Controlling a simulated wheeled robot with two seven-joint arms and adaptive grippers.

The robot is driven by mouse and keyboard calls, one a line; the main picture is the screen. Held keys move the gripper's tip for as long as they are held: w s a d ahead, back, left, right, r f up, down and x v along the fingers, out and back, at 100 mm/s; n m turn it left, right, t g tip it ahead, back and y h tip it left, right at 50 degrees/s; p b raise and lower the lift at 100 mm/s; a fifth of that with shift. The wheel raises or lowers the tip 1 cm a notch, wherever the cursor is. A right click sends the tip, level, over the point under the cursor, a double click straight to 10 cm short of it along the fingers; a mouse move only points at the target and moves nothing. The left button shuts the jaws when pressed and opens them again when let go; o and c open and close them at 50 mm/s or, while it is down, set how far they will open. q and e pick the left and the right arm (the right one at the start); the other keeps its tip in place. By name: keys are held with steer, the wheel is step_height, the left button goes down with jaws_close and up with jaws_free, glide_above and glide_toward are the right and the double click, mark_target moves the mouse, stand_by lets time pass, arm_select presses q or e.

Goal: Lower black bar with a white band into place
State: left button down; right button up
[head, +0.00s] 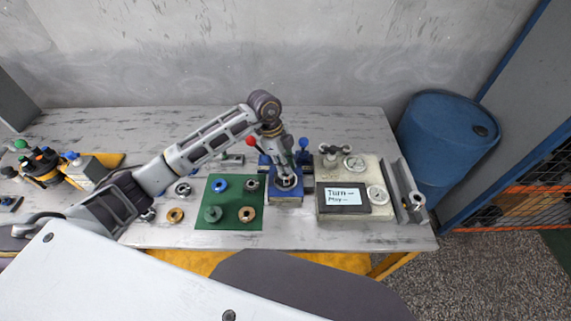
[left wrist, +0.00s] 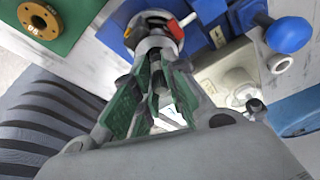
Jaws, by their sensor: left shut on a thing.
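My left gripper (head: 285,174) points down over the blue fixture (head: 287,200) in the middle of the table. In the left wrist view its green-padded fingers (left wrist: 156,80) are shut on a dark bar (left wrist: 159,84), mostly hidden between them. The white band cannot be made out clearly. The bar is over or at a round metal collar (left wrist: 155,38) on the fixture; whether it is inside the collar cannot be told. My right gripper is not in view.
A green mat (head: 229,223) with several rings lies left of the fixture. A pale panel (head: 345,211) with gauges and a small sign (head: 343,197) stands to its right. A grey rail (head: 402,192) is near the right edge. A red-knobbed lever (head: 251,142) stands behind.

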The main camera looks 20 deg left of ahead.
arm_select(q)
steer(key=shift+f, duration=0.35)
stand_by(0.4)
steer(key=c, duration=1.4)
jaws_free()
steer(key=o, duration=0.4)
steer(key=shift+r, duration=0.15)
steer(key=shift+r+p, duration=2.55)
steer(key=shift+r, duration=0.45)
steer(key=shift+f, duration=0.1)
